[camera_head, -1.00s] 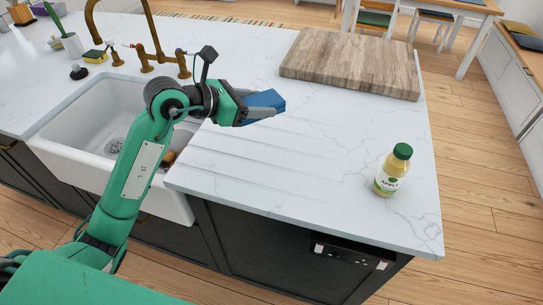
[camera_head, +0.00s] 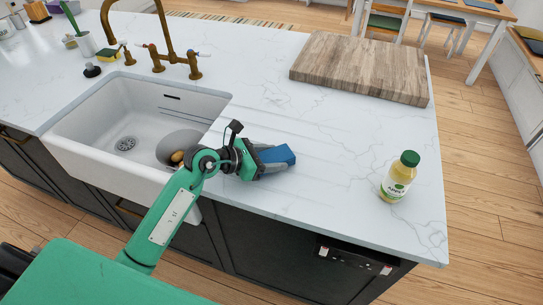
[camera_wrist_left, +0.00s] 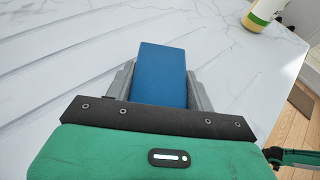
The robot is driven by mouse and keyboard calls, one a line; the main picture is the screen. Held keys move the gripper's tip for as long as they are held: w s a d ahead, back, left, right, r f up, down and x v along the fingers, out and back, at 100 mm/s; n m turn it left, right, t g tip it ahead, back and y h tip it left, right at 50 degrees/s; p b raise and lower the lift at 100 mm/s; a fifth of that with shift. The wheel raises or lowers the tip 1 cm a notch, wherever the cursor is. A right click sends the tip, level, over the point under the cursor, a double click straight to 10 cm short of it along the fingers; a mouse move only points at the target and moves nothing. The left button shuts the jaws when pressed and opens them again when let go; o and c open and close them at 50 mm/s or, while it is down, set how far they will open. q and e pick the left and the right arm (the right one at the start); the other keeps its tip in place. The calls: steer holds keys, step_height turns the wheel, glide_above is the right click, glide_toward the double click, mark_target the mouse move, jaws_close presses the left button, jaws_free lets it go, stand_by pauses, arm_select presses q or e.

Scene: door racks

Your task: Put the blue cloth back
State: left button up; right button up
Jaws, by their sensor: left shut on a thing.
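The blue cloth (camera_head: 279,154) is a small folded blue block. My left gripper (camera_head: 272,163) is shut on it, above or at the white counter just right of the sink. In the left wrist view the cloth (camera_wrist_left: 161,72) sits between the two grey fingers of the gripper (camera_wrist_left: 160,92) and sticks out past them. I cannot tell whether the cloth touches the counter. My right gripper is not in view.
The white sink (camera_head: 95,120) holds a grey bowl-like item (camera_head: 175,145). A brass faucet (camera_head: 170,60) stands behind it. A wooden board (camera_head: 360,68) lies at the back right. A green-capped bottle (camera_head: 398,180) stands near the right edge. The counter between is clear.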

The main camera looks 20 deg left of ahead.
arm_select(q)
steer(key=shift+f, duration=0.1)
steer(key=shift+f, duration=0.1)
steer(key=o, duration=1)
